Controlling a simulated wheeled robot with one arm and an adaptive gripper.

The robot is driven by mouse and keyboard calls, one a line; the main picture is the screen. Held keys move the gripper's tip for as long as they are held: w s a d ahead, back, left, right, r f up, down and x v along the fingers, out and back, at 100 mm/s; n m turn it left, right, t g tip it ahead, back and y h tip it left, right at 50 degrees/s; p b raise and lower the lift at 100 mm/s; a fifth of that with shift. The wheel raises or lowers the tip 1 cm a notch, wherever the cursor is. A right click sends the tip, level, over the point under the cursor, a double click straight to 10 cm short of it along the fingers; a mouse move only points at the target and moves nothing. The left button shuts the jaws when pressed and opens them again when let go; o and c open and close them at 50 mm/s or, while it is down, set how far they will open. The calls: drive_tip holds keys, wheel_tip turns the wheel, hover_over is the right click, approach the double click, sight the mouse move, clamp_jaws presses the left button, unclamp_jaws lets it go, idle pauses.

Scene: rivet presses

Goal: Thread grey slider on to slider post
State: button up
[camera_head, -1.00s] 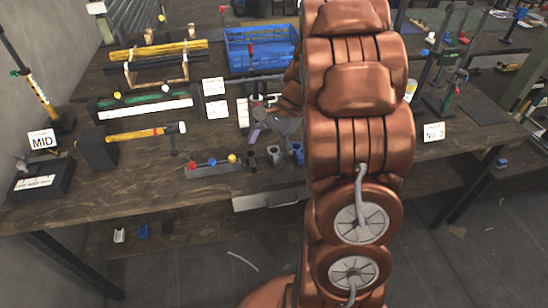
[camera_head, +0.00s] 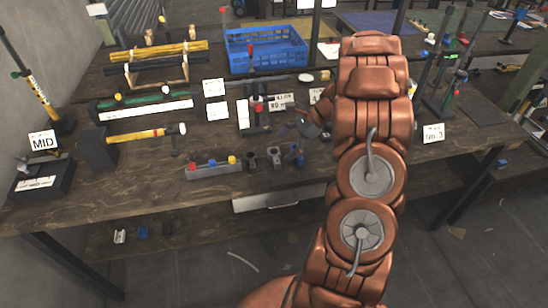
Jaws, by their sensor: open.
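Three small blocks stand in a row near the front of the workbench. The middle one is grey and looks like the grey slider (camera_head: 273,157). A thin upright black post with a red top (camera_head: 251,82) rises behind them from a dark base; I cannot be sure that it is the slider post. My gripper (camera_head: 298,128) hangs over the bench, behind and to the right of the grey block and to the right of the post. It is open, small and partly hidden by my arm. No object shows clearly between its fingers.
A dark block (camera_head: 252,161) and a blue block (camera_head: 295,155) flank the grey one. A grey holder with red, yellow and blue knobs (camera_head: 215,168) stands to their left. A blue crate (camera_head: 262,50) is behind. White label cards stand around the post. Bare wood lies in front.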

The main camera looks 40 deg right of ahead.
sight(273, 156)
drive_tip(key=x, duration=0.2)
drive_tip(key=p+x, duration=0.1)
drive_tip(key=x, duration=0.1)
drive_tip(key=shift+s+a+r, duration=0.1)
drive_tip(key=shift+s+a, duration=0.1)
drive_tip(key=shift+a, duration=0.1)
drive_tip(key=shift+w+a+f, duration=0.15)
drive_tip(key=shift+f, duration=0.2)
drive_tip(key=c, duration=0.8)
drive_tip(key=shift+c, duration=0.2)
